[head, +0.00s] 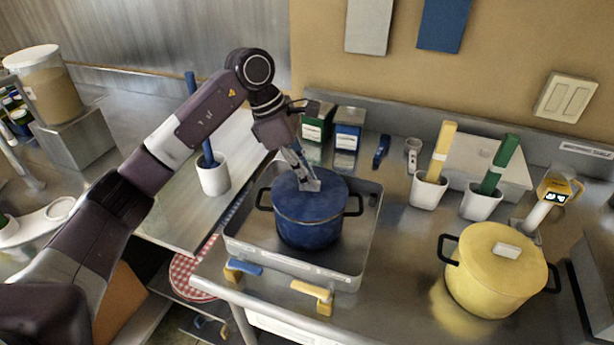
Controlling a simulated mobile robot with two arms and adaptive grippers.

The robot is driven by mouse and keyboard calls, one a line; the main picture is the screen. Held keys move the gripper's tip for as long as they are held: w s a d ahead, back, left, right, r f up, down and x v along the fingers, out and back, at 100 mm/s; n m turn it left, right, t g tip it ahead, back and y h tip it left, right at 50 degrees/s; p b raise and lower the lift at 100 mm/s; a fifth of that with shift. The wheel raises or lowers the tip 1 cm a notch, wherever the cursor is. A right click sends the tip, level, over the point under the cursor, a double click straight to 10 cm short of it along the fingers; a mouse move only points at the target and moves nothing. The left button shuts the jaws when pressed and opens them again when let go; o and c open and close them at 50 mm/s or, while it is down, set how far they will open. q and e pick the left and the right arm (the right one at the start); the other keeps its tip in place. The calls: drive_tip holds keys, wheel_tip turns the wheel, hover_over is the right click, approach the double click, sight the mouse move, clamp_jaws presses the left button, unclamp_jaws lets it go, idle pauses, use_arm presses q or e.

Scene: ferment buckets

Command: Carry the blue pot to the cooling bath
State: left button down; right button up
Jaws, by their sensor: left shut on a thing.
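The blue pot (309,216) with a blue lid and two dark side handles is upright within the outline of a rectangular metal basin (296,266), which may be the cooling bath. I cannot tell whether the pot's base touches the basin floor. My left gripper (308,182) comes down from above and is shut at the top of the lid, on its knob, which the fingers hide. My right gripper is not in view.
A yellow pot (493,274) stands to the right on the steel counter. White cups (429,191) with yellow and green handled tools, and green and blue boxes (347,136), stand behind. Another white cup (213,177) is left of the basin. Blue and yellow clips (312,291) sit at the counter's front edge.

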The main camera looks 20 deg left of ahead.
use_arm(q)
drive_tip(key=c, duration=1.5)
unclamp_jaws()
drive_tip(key=shift+r+p, duration=2.1)
drive_tip(key=shift+r, duration=1.45)
drive_tip(key=shift+c, duration=0.2)
clamp_jaws()
drive_tip(key=shift+f, duration=0.2)
